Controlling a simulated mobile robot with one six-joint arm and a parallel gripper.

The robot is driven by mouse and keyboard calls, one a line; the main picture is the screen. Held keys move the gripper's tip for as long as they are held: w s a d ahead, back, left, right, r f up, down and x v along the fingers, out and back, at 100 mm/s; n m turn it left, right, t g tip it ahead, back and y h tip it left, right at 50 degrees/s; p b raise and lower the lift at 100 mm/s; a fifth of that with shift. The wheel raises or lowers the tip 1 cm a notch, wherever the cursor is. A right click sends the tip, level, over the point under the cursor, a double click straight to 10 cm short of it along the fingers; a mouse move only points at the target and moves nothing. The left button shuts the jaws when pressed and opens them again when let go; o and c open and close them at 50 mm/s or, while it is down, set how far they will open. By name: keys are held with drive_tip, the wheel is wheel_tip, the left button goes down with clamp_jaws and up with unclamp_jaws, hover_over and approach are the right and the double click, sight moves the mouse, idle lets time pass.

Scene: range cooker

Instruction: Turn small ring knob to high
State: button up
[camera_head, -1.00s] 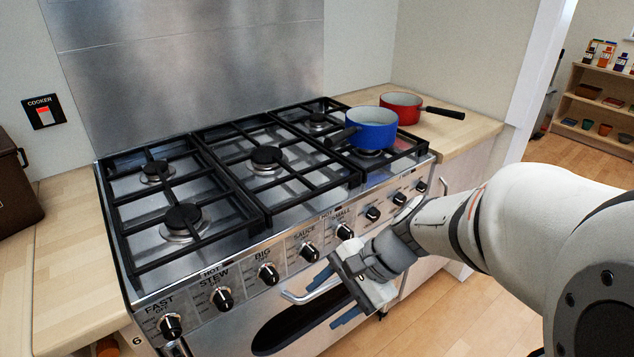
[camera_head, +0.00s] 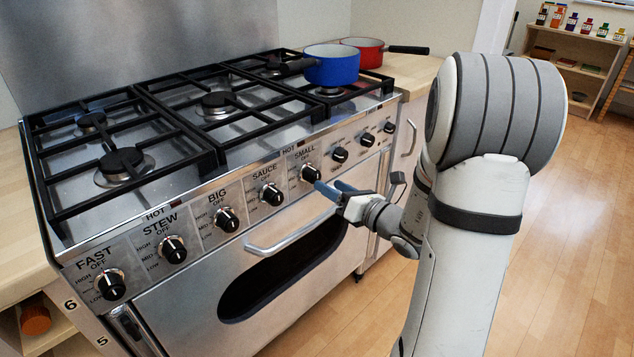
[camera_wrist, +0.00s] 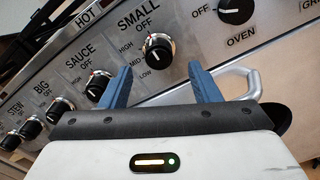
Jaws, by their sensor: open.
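The small ring knob (camera_head: 311,173) is a black knob with a silver rim on the sloping front panel, under the label SMALL. It also shows in the wrist view (camera_wrist: 158,48), with OFF above it and HIGH, MID and LOW down its left side. Its pale mark appears to face up towards OFF. My gripper (camera_head: 328,190) is just in front of and slightly below this knob. In the wrist view its two blue fingers (camera_wrist: 160,80) are spread apart and empty, one to each side below the knob, not visibly touching it.
The sauce knob (camera_head: 272,194) is left of the small knob, with the big, stew and fast knobs beyond. The oven knob (camera_wrist: 236,9) is on the right. An oven door handle (camera_head: 290,232) runs below. A blue pan (camera_head: 332,66) stands on the hob.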

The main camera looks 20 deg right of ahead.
sight(317, 178)
drive_tip(key=x, duration=0.5)
drive_tip(key=shift+w+a+b, duration=0.25)
drive_tip(key=shift+w+b, duration=0.05)
drive_tip(key=shift+b, duration=0.05)
drive_tip(key=shift+c, duration=0.5)
drive_tip(key=c, duration=0.9)
